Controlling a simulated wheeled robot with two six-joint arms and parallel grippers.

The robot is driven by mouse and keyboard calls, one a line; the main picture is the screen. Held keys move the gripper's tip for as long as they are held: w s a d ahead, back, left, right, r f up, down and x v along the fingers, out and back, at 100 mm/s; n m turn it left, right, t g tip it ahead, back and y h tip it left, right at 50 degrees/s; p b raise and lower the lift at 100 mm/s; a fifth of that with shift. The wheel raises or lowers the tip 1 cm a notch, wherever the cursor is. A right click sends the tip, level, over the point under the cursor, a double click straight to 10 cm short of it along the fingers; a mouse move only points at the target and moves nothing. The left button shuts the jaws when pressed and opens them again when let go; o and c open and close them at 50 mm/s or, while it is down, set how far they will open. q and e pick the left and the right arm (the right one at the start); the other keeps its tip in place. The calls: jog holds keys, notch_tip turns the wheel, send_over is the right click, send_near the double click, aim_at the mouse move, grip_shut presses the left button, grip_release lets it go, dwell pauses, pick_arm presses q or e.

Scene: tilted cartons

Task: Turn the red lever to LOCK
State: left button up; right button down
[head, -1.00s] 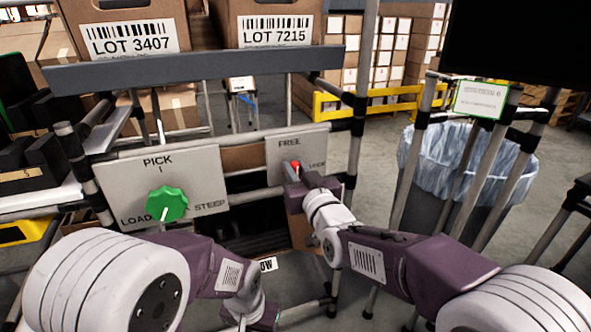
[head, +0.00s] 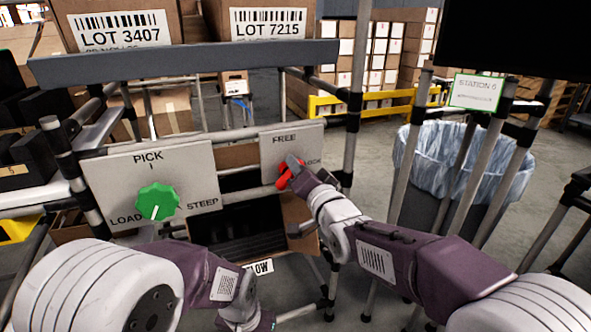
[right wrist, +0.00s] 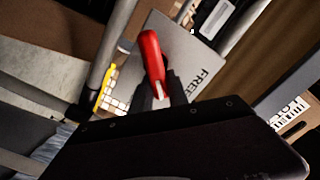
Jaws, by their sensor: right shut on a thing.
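The red lever (head: 285,180) is on a grey panel (head: 268,150) marked FREE at the top and LOCK at the right, the latter partly covered. In the head view the lever's visible red part slants from lower left to upper right. My right gripper (head: 293,163) is shut on the lever at the panel. In the right wrist view the red lever (right wrist: 152,60) sticks out from between the dark fingers (right wrist: 160,92), with FREE to its right. My left gripper (head: 262,322) is low at the bottom edge, its fingers out of sight, away from the lever.
A green knob (head: 157,202) sits on the PICK panel (head: 110,185) to the left. Cartons (head: 265,30) stand on the shelf above a grey rail (head: 190,62). A lined bin (head: 465,165) stands right, behind rack posts. Open floor lies behind the rack.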

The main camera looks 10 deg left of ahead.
jog(key=m, duration=0.3)
jog(key=f+m, duration=0.1)
jog(key=shift+w+d+m, duration=0.15)
jog(key=shift+d+m, duration=0.1)
jog(key=shift+m, duration=0.05)
jog(key=shift+f+m+b, duration=0.2)
jog(key=shift+f+m, duration=0.05)
jog(key=shift+m, duration=0.85)
jog(key=shift+f+m+b, duration=0.15)
jog(key=shift+f+m, duration=0.05)
jog(key=shift+m, duration=0.9)
jog(key=c, duration=1.3)
grip_release()
jog(key=p+v, duration=0.2)
jog(key=v, duration=0.7)
jog(key=shift+d, duration=0.1)
